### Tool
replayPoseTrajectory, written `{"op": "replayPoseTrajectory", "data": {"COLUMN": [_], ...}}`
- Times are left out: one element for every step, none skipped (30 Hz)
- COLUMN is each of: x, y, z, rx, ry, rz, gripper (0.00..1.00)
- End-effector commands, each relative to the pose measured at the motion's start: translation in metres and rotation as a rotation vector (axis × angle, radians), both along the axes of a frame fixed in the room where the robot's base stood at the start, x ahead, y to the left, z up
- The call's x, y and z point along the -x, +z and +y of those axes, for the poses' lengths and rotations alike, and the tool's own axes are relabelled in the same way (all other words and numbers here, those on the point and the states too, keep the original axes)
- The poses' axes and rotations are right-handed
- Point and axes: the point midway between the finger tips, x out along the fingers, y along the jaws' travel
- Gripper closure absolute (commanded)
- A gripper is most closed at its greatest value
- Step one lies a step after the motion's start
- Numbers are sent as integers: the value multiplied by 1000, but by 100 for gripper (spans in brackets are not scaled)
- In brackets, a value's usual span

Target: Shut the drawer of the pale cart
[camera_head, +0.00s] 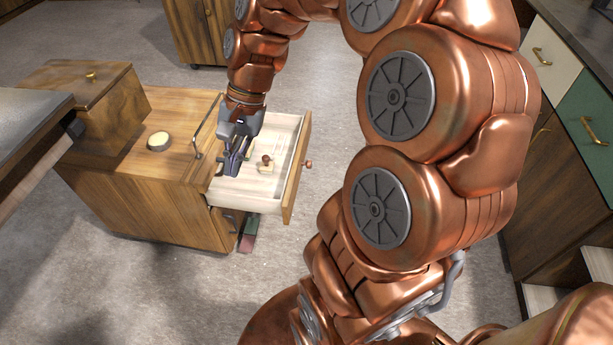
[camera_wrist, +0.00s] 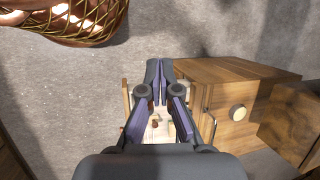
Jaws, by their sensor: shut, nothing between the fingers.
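The pale wooden cart (camera_head: 150,205) stands on the floor at the left. Its drawer (camera_head: 292,180) is pulled out to the right, with a pale interior and a small round knob (camera_head: 309,163) on its front. A small stamp-like item with a dark red knob (camera_head: 266,164) lies inside the drawer; it also shows in the wrist view (camera_wrist: 155,122). My gripper (camera_head: 233,170) is shut and empty, pointing down over the part of the drawer near the cart body. In the wrist view the fingers (camera_wrist: 158,80) are together and partly cover the drawer.
A wooden box with a brass knob (camera_head: 105,95) and a round cream-topped item (camera_head: 158,141) are on the cart top. A thin dark rail (camera_head: 207,127) stands at its right edge. Cabinets (camera_head: 575,110) line the right side. Floor is clear right of the drawer.

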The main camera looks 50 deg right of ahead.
Motion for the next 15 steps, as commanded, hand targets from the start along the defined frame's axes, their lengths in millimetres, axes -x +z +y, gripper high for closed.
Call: {"op": "replayPoseTrajectory", "data": {"x": [-15,-23,-32,-38,-44,-52,-56,-60,-66,-68,-70,-72,-72,-72,-70], "y": [-27,-34,-44,-52,-60,-70,-79,-88,-100,-108,-119,-133,-142,-152,-167], "z": [-18,-27,-40,-51,-63,-80,-92,-105,-125,-140,-154,-174,-191,-207,-228], "rx": [-33,-53,-79,-99,-118,-144,-164,-185,-213,-233,-254,-284,-305,-325,-353], "ry": [-93,-146,-218,-274,-329,-404,-460,-515,-593,-651,-708,-787,-847,-905,-982], "rz": [8,11,18,25,29,35,43,51,58,63,72,84,89,96,110], "gripper": [100,100,100,100,100,100,100,100,100,100,100,100,100,100,100]}}
